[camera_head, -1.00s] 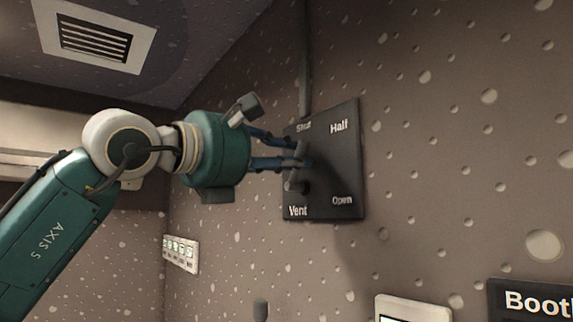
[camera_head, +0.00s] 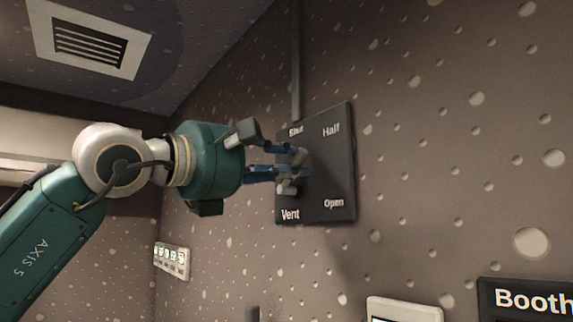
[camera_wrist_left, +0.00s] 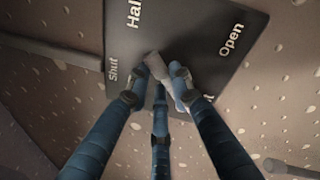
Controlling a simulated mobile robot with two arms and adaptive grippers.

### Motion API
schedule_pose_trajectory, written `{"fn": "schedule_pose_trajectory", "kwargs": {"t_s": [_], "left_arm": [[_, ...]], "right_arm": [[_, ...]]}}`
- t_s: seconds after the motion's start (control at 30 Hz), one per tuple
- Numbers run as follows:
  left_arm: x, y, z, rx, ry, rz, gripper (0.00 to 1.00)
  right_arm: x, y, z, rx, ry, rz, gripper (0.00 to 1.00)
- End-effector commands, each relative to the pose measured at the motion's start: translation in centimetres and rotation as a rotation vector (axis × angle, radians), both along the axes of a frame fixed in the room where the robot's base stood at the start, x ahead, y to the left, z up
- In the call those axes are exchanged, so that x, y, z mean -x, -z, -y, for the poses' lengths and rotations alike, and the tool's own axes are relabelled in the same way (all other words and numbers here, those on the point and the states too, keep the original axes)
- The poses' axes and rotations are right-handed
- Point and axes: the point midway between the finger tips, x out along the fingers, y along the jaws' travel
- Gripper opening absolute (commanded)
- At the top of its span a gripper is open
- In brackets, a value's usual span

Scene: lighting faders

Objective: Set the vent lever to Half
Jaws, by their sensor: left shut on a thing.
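The vent lever (camera_head: 300,156) is a short grey handle on a black panel (camera_head: 340,175) on the wall. The panel reads Shut at upper left, Half at upper right, Open at lower right and Vent at lower left. My left gripper (camera_head: 289,162) is shut on the lever, its blue fingers covering part of it. The lever seems to point upward, between Shut and Half; its exact angle is partly hidden. In the left wrist view, the lever's grey end (camera_wrist_left: 155,65) shows between the fingertips (camera_wrist_left: 160,92). My right gripper is not in view.
A grey conduit (camera_head: 297,60) runs up the wall from the panel. A row of small switches (camera_head: 172,260) is at lower left. A pale-framed device (camera_head: 404,309) and a Booth sign (camera_head: 525,299) are at lower right. The wall right of the panel is clear.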

Motion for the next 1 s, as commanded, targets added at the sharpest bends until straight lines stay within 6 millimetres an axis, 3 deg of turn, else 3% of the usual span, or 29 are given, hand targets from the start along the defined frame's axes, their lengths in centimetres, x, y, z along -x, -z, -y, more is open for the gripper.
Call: {"fn": "schedule_pose_trajectory", "kwargs": {"t_s": [0.03, 0.13, 0.5, 1.0], "left_arm": [[0.1, -0.1, 0.0, 0.001, 0.001, 0.002, 0.23], [0.0, -0.1, 0.0, 0.001, 0.000, 0.001, 0.41], [0.3, 0.0, -0.4, 0.002, -0.001, 0.001, 0.41], [6.8, 1.3, -7.1, 0.001, -0.002, 0.002, 0.41]], "right_arm": [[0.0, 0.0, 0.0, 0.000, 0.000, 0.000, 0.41], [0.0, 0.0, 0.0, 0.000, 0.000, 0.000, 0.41], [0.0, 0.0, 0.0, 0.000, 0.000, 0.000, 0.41], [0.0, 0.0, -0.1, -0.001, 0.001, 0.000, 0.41]]}}
